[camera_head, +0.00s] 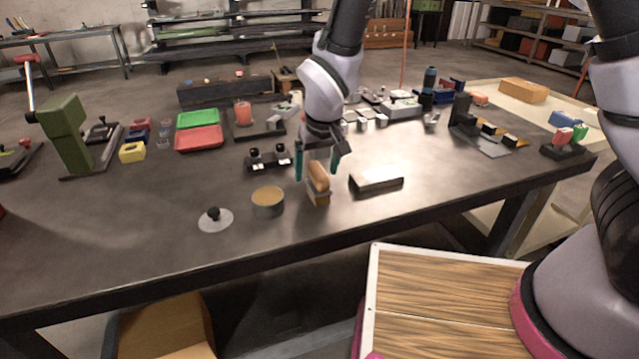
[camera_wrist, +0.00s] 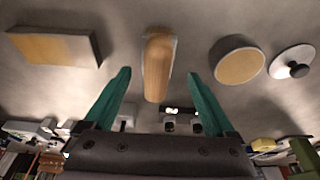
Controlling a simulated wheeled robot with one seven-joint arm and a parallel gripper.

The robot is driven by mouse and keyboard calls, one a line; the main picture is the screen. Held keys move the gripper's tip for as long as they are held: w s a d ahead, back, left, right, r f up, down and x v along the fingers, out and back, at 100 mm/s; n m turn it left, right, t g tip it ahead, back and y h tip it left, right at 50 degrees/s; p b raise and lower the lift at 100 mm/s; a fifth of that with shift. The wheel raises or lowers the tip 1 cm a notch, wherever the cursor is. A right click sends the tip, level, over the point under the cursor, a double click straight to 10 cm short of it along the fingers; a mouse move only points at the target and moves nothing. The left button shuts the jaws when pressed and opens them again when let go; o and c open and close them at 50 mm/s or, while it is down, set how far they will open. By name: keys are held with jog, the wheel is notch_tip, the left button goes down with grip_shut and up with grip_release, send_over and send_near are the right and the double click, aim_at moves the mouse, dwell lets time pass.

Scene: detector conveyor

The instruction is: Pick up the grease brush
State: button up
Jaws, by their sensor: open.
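The grease brush (camera_head: 318,181) has an orange-tan wooden body and stands on the dark table near its front edge. In the wrist view the brush (camera_wrist: 157,66) shows as a long wooden piece, centred ahead of the fingertips and between their lines. My gripper (camera_head: 318,165) is open, with one teal finger on each side of the brush in the head view. In the wrist view my gripper (camera_wrist: 160,75) shows both teal fingers spread apart and nothing clasped between them. I cannot tell how far the fingertips are above the brush.
A round tin (camera_head: 267,203) with tan contents stands left of the brush, and a round lid with a black knob (camera_head: 214,219) lies further left. A flat block (camera_head: 376,180) lies to the right. A black holder (camera_head: 268,160) stands behind. The table front is mostly clear.

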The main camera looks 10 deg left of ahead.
jog(key=x, duration=0.4)
jog(key=shift+d+f, duration=0.2)
jog(key=shift+d, duration=0.15)
jog(key=shift+w+a+f, duration=0.1)
jog(key=shift+f, duration=0.4)
grip_shut()
notch_tip(320, 180, up, 10)
jog(key=shift+r, duration=0.1)
jog(key=c, duration=0.8)
grip_release()
jog(key=c, duration=0.5)
